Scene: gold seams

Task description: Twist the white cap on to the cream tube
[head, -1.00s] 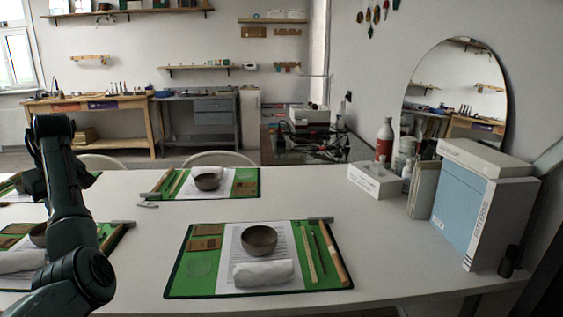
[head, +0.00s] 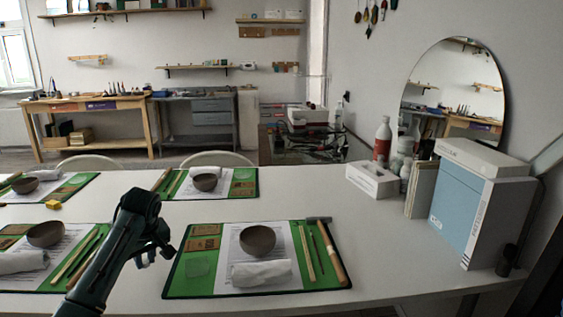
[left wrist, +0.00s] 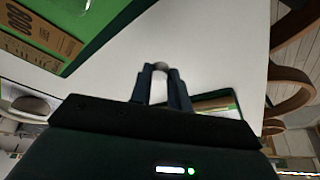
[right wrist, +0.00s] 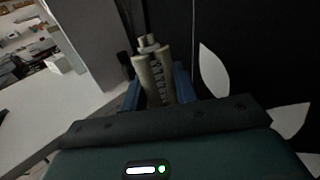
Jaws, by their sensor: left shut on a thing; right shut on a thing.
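My left gripper (left wrist: 160,92) is shut on the small white cap (left wrist: 160,71), which shows between its fingertips in the left wrist view. In the head view the left gripper (head: 150,254) hangs over the table, left of the nearest green mat, with a small pale piece at its tips. My right gripper (right wrist: 160,88) is shut on the cream tube (right wrist: 157,72), which shows dark lettering and a narrower top end in the right wrist view. The right gripper and the tube are outside the head view. The cap and tube are apart.
The nearest green mat (head: 191,284) holds a bowl (head: 257,240), a white cloth (head: 262,274) and tools. A yellow block (head: 54,204) lies farther left. A blue-and-white box (head: 478,215) and a dark cylinder (head: 507,260) stand at right. Bare table lies between mat and box.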

